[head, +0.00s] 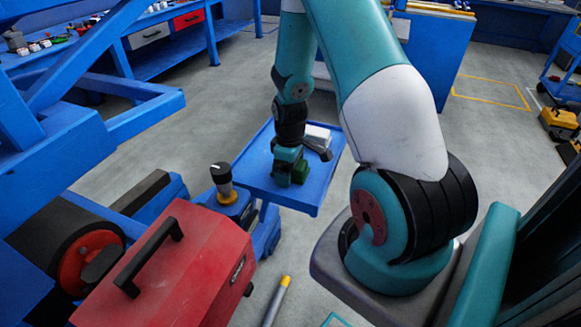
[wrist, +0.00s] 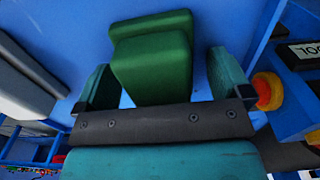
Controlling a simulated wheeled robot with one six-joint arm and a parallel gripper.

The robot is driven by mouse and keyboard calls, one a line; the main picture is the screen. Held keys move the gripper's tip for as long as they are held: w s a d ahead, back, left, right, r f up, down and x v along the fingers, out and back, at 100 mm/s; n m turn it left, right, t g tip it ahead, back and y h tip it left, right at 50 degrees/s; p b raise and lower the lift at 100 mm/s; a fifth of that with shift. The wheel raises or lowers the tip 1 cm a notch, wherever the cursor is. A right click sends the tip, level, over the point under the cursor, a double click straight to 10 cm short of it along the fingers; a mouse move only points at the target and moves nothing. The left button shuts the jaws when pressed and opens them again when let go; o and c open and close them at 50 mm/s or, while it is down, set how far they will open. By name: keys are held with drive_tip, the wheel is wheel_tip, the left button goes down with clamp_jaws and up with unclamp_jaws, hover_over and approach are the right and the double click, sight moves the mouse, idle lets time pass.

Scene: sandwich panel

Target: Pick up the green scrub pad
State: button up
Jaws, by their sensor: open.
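The green scrub pad (wrist: 152,66) lies on a blue tray surface (wrist: 225,32). In the wrist view it sits between the two open fingers of my gripper (wrist: 165,85), with a gap to the right finger and a smaller one on the left. In the head view the pad (head: 301,172) shows only in part beside my gripper (head: 290,172), which hangs low over the blue tray (head: 262,181). I cannot tell whether the fingers touch the tray.
A white and grey object (head: 317,137) lies behind the pad on the tray. A black-topped yellow item (head: 222,180) stands left of the tray. A red toolbox (head: 185,275) is at the front left. The tray's front right is bare.

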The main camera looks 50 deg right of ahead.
drive_tip(key=shift+c, duration=0.4)
drive_tip(key=c, duration=1)
drive_tip(key=shift+o, duration=0.2)
drive_tip(key=shift+r, duration=0.1)
wheel_tip(320, 180, up, 20)
drive_tip(key=shift+o, duration=1)
drive_tip(key=shift+c, duration=0.5)
